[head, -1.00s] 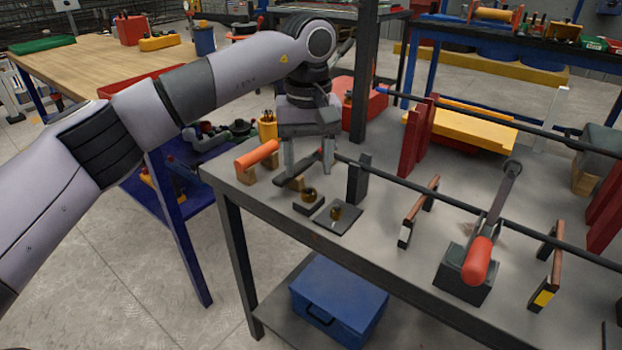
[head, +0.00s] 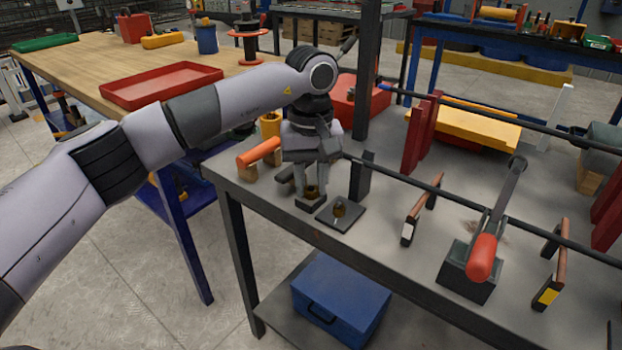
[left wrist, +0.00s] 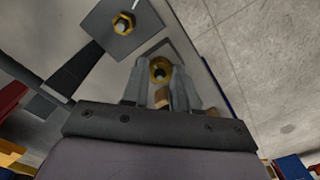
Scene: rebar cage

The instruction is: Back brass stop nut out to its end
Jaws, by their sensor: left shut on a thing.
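A brass nut (head: 311,191) sits on a small dark block (head: 311,204) near the front left corner of the grey bench. My left gripper (head: 313,184) points down over it, with one finger on each side, shut on the nut. In the left wrist view the same nut (left wrist: 160,69) shows as a ring between the fingertips, around a dark centre. A second brass nut (head: 340,208) stands apart on a flat dark plate (head: 337,221) just to the right; it also shows in the left wrist view (left wrist: 123,24). My right gripper is out of view.
An orange cylinder (head: 258,151) on wooden blocks lies left of the gripper. A red-handled lever tool (head: 482,257) is farther right.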

